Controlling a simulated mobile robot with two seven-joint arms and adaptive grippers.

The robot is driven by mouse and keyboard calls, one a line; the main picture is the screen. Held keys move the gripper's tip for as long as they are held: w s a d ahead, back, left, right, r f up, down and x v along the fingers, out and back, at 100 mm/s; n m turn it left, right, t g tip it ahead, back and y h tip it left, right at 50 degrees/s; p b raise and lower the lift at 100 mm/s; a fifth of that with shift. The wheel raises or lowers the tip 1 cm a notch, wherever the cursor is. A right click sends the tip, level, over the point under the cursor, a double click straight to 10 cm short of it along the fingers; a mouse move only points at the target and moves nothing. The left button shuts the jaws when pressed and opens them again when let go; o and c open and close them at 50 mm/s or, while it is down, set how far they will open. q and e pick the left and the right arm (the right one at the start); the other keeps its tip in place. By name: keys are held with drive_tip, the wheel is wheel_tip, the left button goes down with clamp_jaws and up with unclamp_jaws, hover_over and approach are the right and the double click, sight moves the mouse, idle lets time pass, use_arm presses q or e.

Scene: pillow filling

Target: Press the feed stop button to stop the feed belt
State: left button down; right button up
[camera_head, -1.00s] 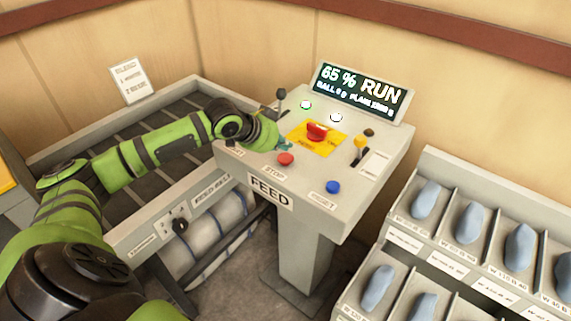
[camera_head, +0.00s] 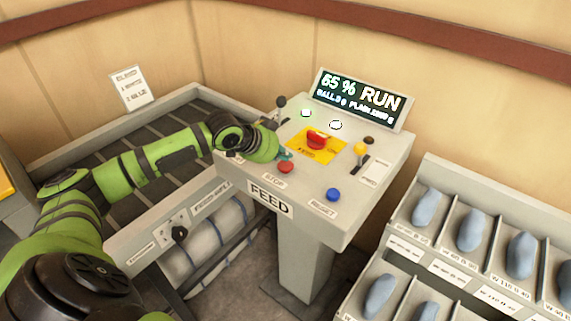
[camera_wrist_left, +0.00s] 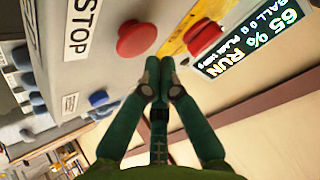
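The red stop button (camera_head: 285,167) sits on the panel of the grey feed console (camera_head: 240,162), above a "STOP" label. It also shows in the left wrist view (camera_wrist_left: 136,39), large and close. My left gripper (camera_head: 284,154) is just behind and left of this button. In the left wrist view its green fingers (camera_wrist_left: 159,66) are together at the tips, with nothing between them. The tips appear close beside the red button; I cannot tell whether they touch anything. The display (camera_head: 361,97) reads 65 % RUN. My right gripper is not in view.
A black-knobbed lever (camera_head: 280,103), a blue reset button (camera_head: 333,194) and a yellow-knobbed lever (camera_head: 360,149) also stand on the panel. A bin rack (camera_head: 428,165) is at right.

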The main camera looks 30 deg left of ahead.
sight(283, 166)
use_arm(q)
drive_tip(key=shift+f, duration=0.1)
idle(0.5)
drive_tip(key=shift+f, duration=0.25)
drive_tip(key=shift+f, duration=0.65)
idle(0.8)
drive_tip(key=shift+r, duration=0.1)
drive_tip(key=shift+r+p, duration=0.9)
drive_tip(key=shift+p, duration=0.3)
wheel_tip(283, 166, up, 5)
drive_tip(key=p, duration=0.5)
